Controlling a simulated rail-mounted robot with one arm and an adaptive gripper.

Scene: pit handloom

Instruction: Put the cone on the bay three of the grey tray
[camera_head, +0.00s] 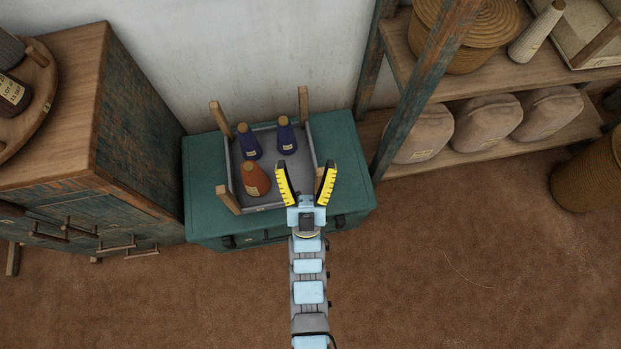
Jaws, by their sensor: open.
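The grey tray (310,142) sits on a teal chest, with wooden posts at its corners. It holds an orange cone (255,179) at its front left and two dark blue cones, one at the back left (247,142) and one at the back right (286,136). All carry pale labels. I cannot tell which bay is number three. My gripper (306,172) is open with nothing between its yellow fingers. It appears over the tray's front right part, right of the orange cone, and partly hides that area. Its height above the tray is unclear.
The teal chest (203,165) has bare top around the tray. A wooden cabinet (140,125) with a round stand stands at left. At right, a shelf post (422,85) rises close by; the shelves hold a basket, a pale cone (537,32) and sacks.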

